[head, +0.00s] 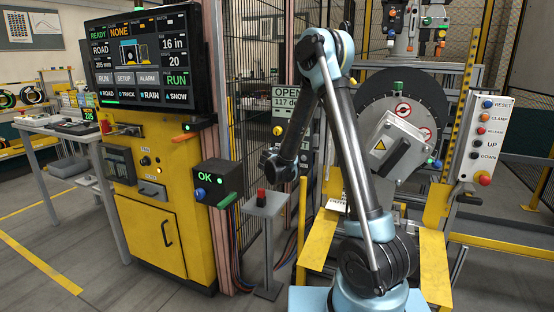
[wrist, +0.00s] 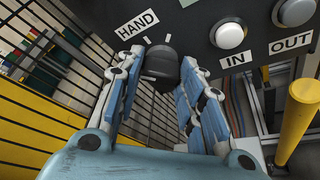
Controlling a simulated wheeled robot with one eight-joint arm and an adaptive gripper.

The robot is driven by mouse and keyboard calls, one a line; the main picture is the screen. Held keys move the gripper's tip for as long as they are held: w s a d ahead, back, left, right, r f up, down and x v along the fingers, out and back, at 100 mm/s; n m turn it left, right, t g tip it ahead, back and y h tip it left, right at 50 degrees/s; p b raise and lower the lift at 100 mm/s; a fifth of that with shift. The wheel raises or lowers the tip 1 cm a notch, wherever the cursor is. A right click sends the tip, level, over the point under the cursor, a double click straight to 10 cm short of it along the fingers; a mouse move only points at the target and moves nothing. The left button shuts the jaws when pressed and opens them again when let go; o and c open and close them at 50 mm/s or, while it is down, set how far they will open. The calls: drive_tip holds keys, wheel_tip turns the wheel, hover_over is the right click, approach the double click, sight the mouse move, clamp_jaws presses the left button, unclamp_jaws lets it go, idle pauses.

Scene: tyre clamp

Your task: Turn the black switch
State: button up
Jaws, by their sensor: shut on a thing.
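The black switch (wrist: 161,63) is a dark knob on a dark panel (wrist: 185,25), just below a HAND label (wrist: 137,24). It shows in the wrist view between the fingers of my gripper (wrist: 158,70). My gripper is shut on the knob, with one blue finger on its left and one on its right. White tick marks are on the panel around the knob. In the head view, my own arm covers much of the area around the panel, and I cannot make out the switch or the fingertips there.
A yellow post (wrist: 299,115) stands at the right. Black wire fencing (wrist: 40,105) is at the left.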

drive_tip(key=shift+f, duration=0.1)
drive_tip(key=shift+s+d+f+m+t+y, duration=0.1)
drive_tip(key=shift+m+t+y, duration=0.15)
drive_tip(key=shift+m+t, duration=0.95)
drive_tip(key=shift+w+d+f+m+t+y, duration=0.1)
drive_tip(key=shift+f+m+t+y, duration=0.15)
drive_tip(key=shift+m, duration=1.9)
drive_tip(key=shift+s+m+t+y, duration=0.1)
drive_tip(key=shift+m+t+y, duration=0.4)
drive_tip(key=shift+m, duration=1.15)
drive_tip(key=shift+t, duration=0.25)
drive_tip(key=o, duration=1.1)
drive_tip(key=shift+c, duration=0.2)
